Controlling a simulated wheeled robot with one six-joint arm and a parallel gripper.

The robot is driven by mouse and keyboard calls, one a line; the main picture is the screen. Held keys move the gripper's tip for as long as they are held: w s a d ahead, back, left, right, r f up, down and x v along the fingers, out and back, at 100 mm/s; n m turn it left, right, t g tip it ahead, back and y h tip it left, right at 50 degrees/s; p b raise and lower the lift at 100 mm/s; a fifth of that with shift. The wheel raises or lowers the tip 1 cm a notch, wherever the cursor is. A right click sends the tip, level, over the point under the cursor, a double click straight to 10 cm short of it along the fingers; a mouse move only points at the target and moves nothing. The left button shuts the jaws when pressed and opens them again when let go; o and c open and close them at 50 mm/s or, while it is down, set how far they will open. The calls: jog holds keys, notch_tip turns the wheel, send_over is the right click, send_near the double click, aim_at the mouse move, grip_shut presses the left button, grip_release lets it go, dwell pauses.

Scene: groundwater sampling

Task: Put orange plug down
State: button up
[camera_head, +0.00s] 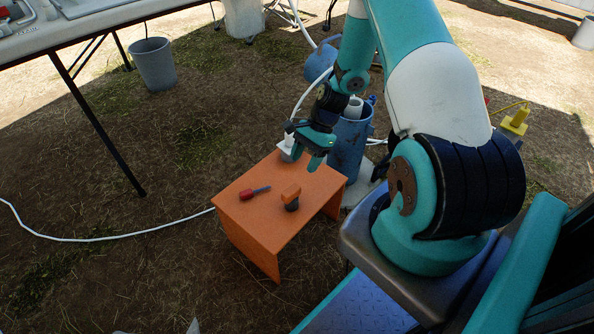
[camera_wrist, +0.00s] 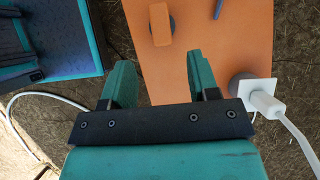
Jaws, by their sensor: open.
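The orange plug (camera_head: 291,194) stands on the small orange table (camera_head: 255,230), near its middle, with its orange part up and a dark part below. In the wrist view the plug (camera_wrist: 160,24) shows near the top edge, apart from my fingers. My gripper (camera_head: 308,157) is over the far end of the table, beyond the plug. In the wrist view its two teal fingers (camera_wrist: 160,78) are spread with nothing between them.
A red-handled tool (camera_head: 250,193) lies on the table left of the plug. A white plug with a cable (camera_wrist: 266,102) sits by the table's far edge. A blue upright pipe (camera_head: 350,142) stands close beyond the table.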

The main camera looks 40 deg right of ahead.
jog(key=a+r+n+h, duration=0.1)
jog(key=a+r+n, duration=0.55)
jog(key=r, duration=0.45)
jog(key=a+r+n+h, duration=0.1)
jog(key=a+r+n, duration=0.4)
jog(key=a+r, duration=0.45)
jog(key=s+a+r+n, duration=0.5)
jog(key=s+r+n, duration=0.1)
jog(key=s, duration=0.2)
jog(key=s+a+r+n, duration=0.5)
jog(key=s+r+n, duration=0.1)
jog(key=s+n, duration=0.1)
jog(key=shift+s+r, duration=0.4)
jog(key=shift+s, duration=0.5)
jog(key=shift+a, duration=0.1)
